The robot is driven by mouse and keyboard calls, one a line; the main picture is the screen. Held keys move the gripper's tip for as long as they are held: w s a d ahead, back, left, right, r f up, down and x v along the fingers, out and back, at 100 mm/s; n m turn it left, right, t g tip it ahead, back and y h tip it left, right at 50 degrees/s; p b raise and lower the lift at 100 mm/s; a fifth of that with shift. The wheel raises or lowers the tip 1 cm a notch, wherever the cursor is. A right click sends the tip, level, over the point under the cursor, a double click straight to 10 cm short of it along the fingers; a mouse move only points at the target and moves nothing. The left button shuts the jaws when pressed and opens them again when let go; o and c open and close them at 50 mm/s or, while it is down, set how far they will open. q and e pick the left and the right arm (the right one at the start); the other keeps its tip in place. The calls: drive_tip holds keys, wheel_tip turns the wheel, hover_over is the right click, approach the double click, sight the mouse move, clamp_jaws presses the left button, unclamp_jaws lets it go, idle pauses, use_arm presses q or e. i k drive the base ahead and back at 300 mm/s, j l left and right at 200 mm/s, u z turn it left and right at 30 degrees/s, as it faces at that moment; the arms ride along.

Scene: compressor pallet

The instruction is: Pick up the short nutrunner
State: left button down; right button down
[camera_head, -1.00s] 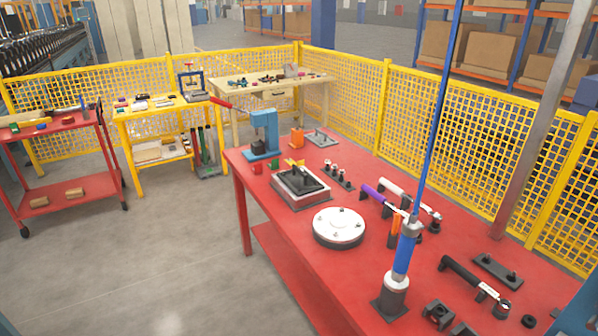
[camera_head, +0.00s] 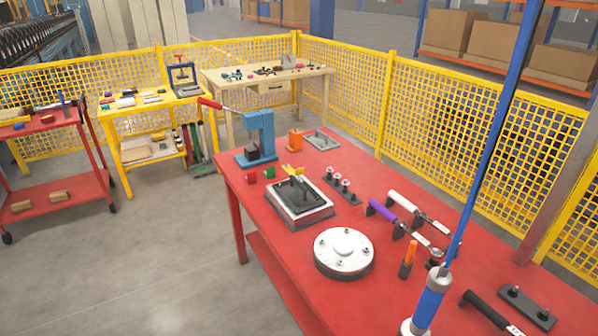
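Several long tools lie on the red table (camera_head: 285,262). One tool has a purple handle (camera_head: 384,211) and one has a white handle (camera_head: 404,205); both rest on small dark supports and point toward the right. A tool with a black handle (camera_head: 487,311) lies near the bottom right, partly cut off by the frame. A blue and silver cylindrical tool (camera_head: 430,299) stands upright below a long blue pole or cable at the front. I cannot tell which of these is the short nutrunner. Neither of my grippers is in view.
A round white flanged disc (camera_head: 344,252) and a grey block fixture (camera_head: 299,214) sit on the table. A blue press (camera_head: 260,138) stands at its far left corner. Yellow mesh fencing (camera_head: 440,120) runs behind. Grey floor (camera_head: 150,260) is clear on the left.

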sight(439, 280)
drive_tip(key=i, duration=0.45)
drive_tip(key=z, duration=1.25)
